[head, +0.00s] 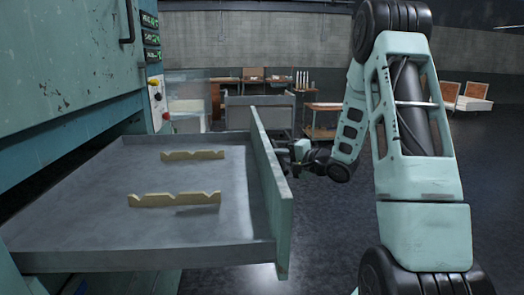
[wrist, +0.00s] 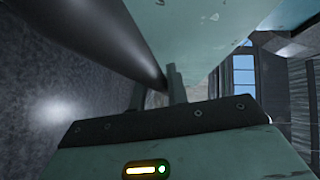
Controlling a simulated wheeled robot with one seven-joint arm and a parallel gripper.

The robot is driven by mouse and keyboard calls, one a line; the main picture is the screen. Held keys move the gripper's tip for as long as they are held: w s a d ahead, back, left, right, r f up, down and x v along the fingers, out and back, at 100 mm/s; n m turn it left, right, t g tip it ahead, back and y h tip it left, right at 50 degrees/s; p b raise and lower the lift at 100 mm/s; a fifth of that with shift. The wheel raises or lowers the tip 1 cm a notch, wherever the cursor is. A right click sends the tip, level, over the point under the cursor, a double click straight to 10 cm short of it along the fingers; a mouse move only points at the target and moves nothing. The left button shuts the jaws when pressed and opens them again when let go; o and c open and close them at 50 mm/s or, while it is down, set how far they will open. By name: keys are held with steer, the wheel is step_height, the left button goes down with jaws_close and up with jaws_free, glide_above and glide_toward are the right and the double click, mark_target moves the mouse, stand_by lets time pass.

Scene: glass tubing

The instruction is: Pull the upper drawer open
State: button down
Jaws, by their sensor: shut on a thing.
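The upper drawer (head: 272,185) stands well out from the teal cabinet (head: 65,60) in the head view, its grey tray in full sight. Its front panel faces right, toward my arm. My gripper (head: 287,150) is at the outer side of this panel, partly hidden behind it. In the wrist view a dark round handle (wrist: 105,35) runs along the teal panel (wrist: 205,35). My gripper (wrist: 157,88) has its two fingers on either side of the handle and is shut on it. The handle is hidden in the head view.
Two cream notched supports, one farther (head: 192,155) and one nearer (head: 175,199), lie in the tray. A control box with buttons (head: 157,100) is on the cabinet edge. Tables and a cart (head: 322,122) stand far back. Dark floor (head: 325,235) lies clear right of the drawer.

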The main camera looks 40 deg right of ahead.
steer(key=shift+s+d, duration=0.35)
steer(key=shift+d, duration=0.15)
steer(key=c, duration=1.4)
jaws_free()
steer(key=shift+o, duration=0.2)
steer(key=s+d+r+b, duration=0.1)
steer(key=s+d+r, duration=0.1)
steer(key=s, duration=1.5)
steer(key=shift+d+r, duration=0.15)
steer(key=shift+d, duration=0.1)
